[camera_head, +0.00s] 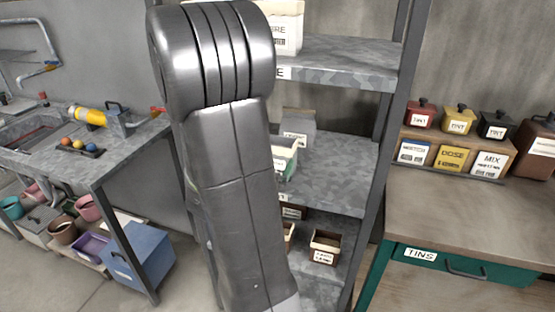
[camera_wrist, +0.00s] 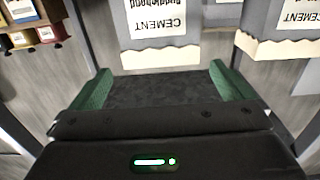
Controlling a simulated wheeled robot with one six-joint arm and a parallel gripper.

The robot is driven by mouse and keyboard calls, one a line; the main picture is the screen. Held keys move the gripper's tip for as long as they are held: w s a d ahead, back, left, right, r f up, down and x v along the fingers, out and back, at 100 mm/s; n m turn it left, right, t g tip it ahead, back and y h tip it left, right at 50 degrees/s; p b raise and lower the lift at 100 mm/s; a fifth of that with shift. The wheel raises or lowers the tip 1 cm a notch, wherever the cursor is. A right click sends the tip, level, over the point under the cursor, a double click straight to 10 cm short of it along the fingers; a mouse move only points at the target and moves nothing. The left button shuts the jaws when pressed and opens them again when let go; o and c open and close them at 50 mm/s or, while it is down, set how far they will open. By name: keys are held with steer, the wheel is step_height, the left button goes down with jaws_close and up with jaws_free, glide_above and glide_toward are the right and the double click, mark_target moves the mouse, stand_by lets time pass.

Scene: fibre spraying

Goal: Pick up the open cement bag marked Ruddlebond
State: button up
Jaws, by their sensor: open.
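In the wrist view, a grey cement bag (camera_wrist: 137,52) with a white label hangs in at the top, upside down in the picture. Its label reads CEMENT, with a cut-off name above that looks like Ruddlebond. A cream, ragged edge runs along its near end. My gripper (camera_wrist: 160,86) has its two green fingers spread wide, with nothing between them. The bag is ahead of the fingers, roughly in line with the gap, and appears apart from them. In the head view my arm covers the middle of the shelf unit, and neither the gripper nor this bag can be made out.
A second cement bag (camera_wrist: 262,48) stands to the right in the wrist view, close to the first. In the head view, the grey shelf (camera_head: 335,165) holds small labelled boxes. A bench with a TINS drawer (camera_head: 470,268) is at right, and a sink bench (camera_head: 75,165) is at left.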

mark_target(281, 139)
steer(key=p+x, duration=0.2)
steer(key=x, duration=0.9)
steer(key=shift+w, duration=0.2)
steer(key=c, duration=1.6)
steer(key=shift+r, duration=0.2)
steer(key=shift+c, duration=0.2)
step_height(281, 139, up, 10)
steer(key=p, duration=0.1)
steer(key=shift+f, duration=0.2)
